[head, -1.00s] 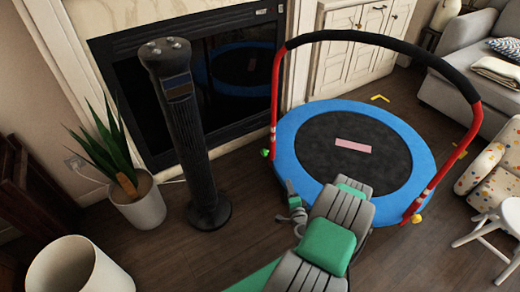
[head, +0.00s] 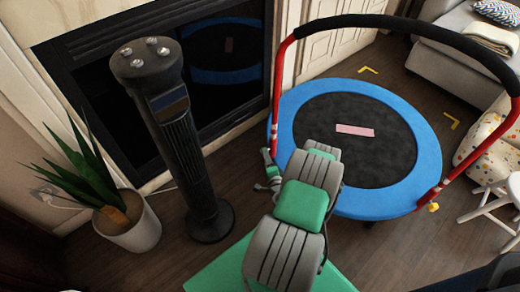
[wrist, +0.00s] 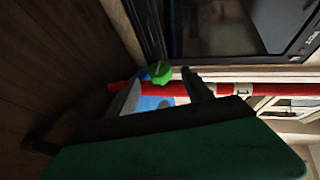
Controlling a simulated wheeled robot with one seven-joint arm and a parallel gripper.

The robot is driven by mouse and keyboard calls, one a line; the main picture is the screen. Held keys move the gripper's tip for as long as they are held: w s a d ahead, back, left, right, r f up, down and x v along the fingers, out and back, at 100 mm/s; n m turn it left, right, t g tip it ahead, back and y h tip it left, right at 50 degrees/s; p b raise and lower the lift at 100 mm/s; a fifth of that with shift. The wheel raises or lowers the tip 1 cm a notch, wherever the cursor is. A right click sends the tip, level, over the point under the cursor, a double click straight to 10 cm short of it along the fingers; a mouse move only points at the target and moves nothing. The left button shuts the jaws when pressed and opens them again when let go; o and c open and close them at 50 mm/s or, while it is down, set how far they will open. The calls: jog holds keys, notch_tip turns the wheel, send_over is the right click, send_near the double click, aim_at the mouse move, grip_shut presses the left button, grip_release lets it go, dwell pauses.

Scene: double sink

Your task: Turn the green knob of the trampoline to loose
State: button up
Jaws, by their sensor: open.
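The trampoline (head: 290,125) has a blue rim, a black mat and a red handle frame with a black padded top. The green knob (wrist: 159,72) sits on the red bar (wrist: 235,90) in the wrist view, with a pale line on its face. My gripper (wrist: 162,90) is open, and a dark finger stands just right of the knob in that view. The knob appears near the space between the fingers, with no clear contact. In the head view my gripper (head: 269,171) is beside the lower left handle post, where knob and gripper are hard to separate.
A black tower fan (head: 190,150) and a potted plant (head: 130,225) stand to the left. A fireplace (head: 110,130) is behind. A yellow knob (head: 433,207) is on the right post. A sofa (head: 455,75) and white stool (head: 490,205) are at right.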

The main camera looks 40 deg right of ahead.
jog(key=b+x, duration=0.1)
jog(key=x, duration=0.5)
jog(key=shift+d, duration=0.1)
jog(key=shift+c, duration=0.5)
grip_shut()
